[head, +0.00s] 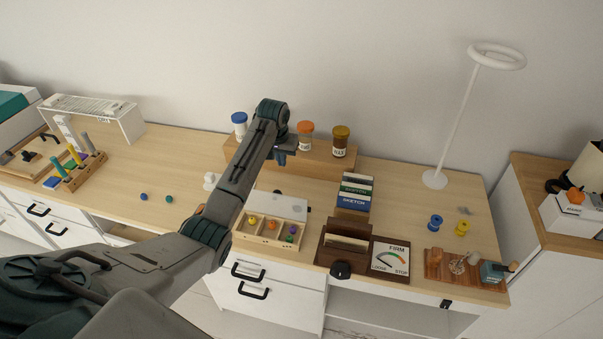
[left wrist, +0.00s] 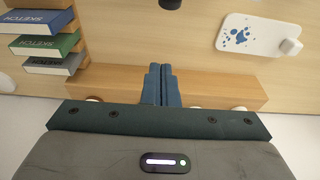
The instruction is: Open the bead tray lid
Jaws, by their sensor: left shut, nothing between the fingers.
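The bead tray (head: 262,241) is a wooden box near the front edge of the desk, with yellow, orange, purple and green beads showing in its compartments. Its pale lid (head: 285,208) is swung back behind the tray, leaving the compartments uncovered. A dark round knob shows at the lid's far edge; it appears at the top of the left wrist view. My left gripper (head: 281,159) is shut and empty, above and behind the lid, in front of the wooden riser. Its closed fingers (left wrist: 160,85) show in the left wrist view. My right gripper is not in view.
The wooden riser (head: 320,158) holds several bottles. Sketch books (head: 354,196) stand right of the lid. A blue-spotted white board (left wrist: 245,38) lies near the riser. A dark holder and dial card (head: 390,258) stand right of the tray.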

